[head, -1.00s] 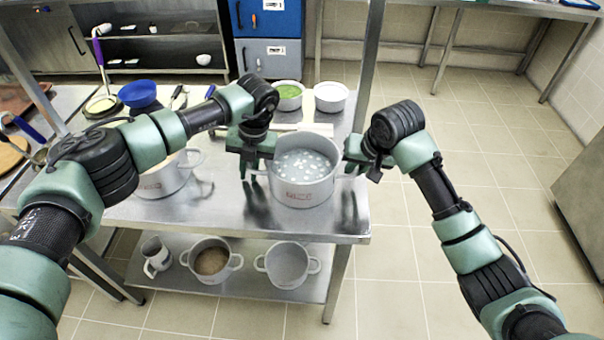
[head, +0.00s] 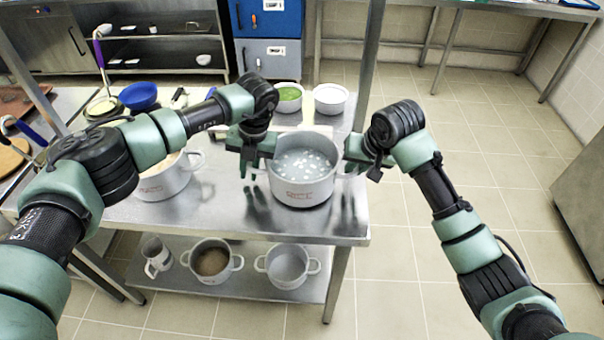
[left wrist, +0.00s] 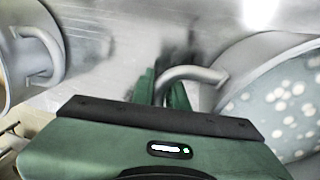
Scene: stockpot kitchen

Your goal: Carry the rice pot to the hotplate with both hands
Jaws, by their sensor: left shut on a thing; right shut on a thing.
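A grey two-handled pot (head: 303,192) with a red label stands upright between my grippers at the right end of the steel table. It holds cloudy liquid with white pieces. My left gripper (head: 249,172) is shut on its left handle, which shows between the fingers in the left wrist view (left wrist: 190,75). My right gripper (head: 356,168) is shut on its right handle, mostly hidden by the fingers. The pot seems slightly above the steel top, but the gap is hard to see. I cannot make out a hotplate.
Another pot (head: 165,186) stands on the table to the left, partly behind my left arm. A green-filled bowl (head: 288,98) and a white bowl (head: 330,98) stand behind the held pot. Several vessels sit on the lower shelf (head: 240,287). Open floor lies to the right.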

